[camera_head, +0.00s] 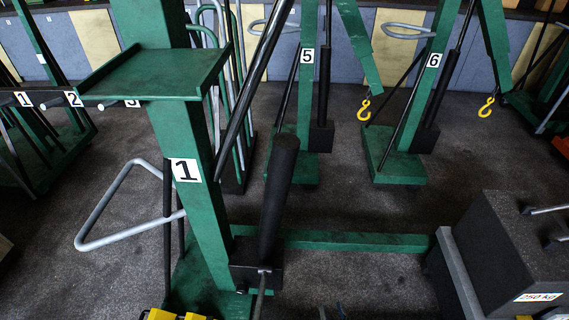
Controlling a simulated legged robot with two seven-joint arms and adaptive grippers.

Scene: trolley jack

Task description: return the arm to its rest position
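The green trolley jack (205,220) labelled 1 stands upright at left of centre. It has a flat green plate (155,73) at the top, a grey looped handle (105,243) on its left and a thick black cylinder (277,195) on its right. A thin grey rod (260,295) runs down from the cylinder's base to the bottom edge. What seem to be the two small tips of my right gripper (331,313) show at the bottom edge, apart, with floor between them. They look empty and clear of the jack. My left gripper is not seen.
A dark block marked 250 kg (510,250) stands at the right. A green beam (345,241) runs along the floor towards it. Green hoists labelled 5 (307,56) and 6 (434,60) with yellow hooks stand behind. Yellow parts (173,315) show at bottom left. Floor in front of the beam looks clear.

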